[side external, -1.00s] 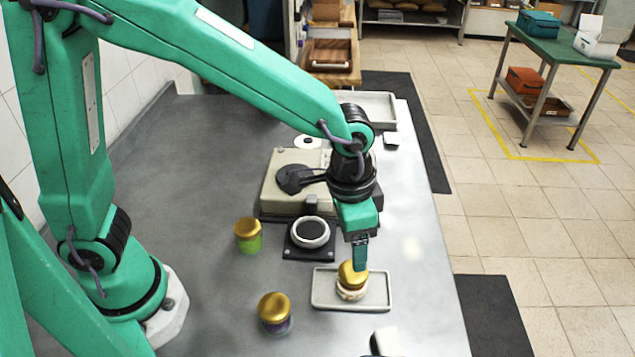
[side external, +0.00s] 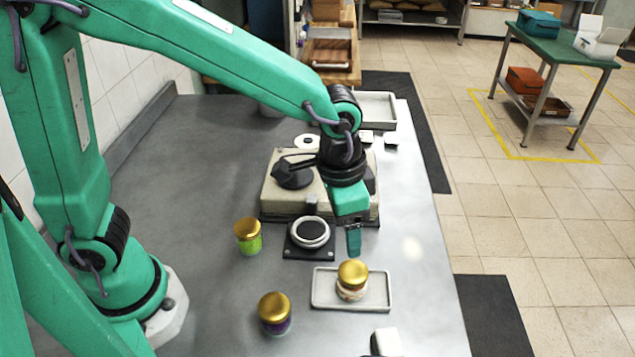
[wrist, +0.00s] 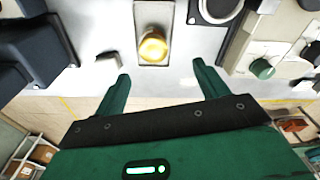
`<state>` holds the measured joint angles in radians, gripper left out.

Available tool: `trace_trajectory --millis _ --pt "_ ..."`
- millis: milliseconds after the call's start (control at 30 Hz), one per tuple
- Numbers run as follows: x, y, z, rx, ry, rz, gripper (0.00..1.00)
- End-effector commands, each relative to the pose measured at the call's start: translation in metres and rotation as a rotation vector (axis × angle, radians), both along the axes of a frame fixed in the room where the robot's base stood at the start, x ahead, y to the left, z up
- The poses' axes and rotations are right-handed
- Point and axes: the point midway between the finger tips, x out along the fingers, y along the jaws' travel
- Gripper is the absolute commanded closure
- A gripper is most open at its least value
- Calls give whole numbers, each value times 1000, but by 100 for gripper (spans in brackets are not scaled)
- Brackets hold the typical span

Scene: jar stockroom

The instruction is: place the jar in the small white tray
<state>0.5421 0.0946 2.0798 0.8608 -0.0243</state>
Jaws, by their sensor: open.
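A jar with a gold lid (side external: 352,274) and pale pinkish contents stands upright in the small white tray (side external: 320,297). In the wrist view the jar (wrist: 153,46) shows beyond my fingertips, inside the tray (wrist: 140,17). My gripper (side external: 353,240) is above and behind the jar, clear of it. In the wrist view the fingers (wrist: 160,72) are spread wide with nothing between them.
A green jar (side external: 248,237) and a purple jar (side external: 275,313), both gold-lidded, stand left of the tray. A round-topped black device (side external: 310,234) and a beige machine (side external: 280,205) sit behind it. A larger white tray (side external: 378,109) lies at the back.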

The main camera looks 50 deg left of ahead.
Motion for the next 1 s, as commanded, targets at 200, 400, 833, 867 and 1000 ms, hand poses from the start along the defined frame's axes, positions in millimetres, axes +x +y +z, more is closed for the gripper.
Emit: trace_trajectory --millis 200,400,833,867,1000 --pt "-5 41 30 -32 -60 88 27" --pt "-18 85 56 -60 -129 189 27" --pt "-68 164 88 -94 -287 399 27" --pt "-72 169 89 -95 -298 413 27" --pt "-87 184 92 -97 -342 468 27"
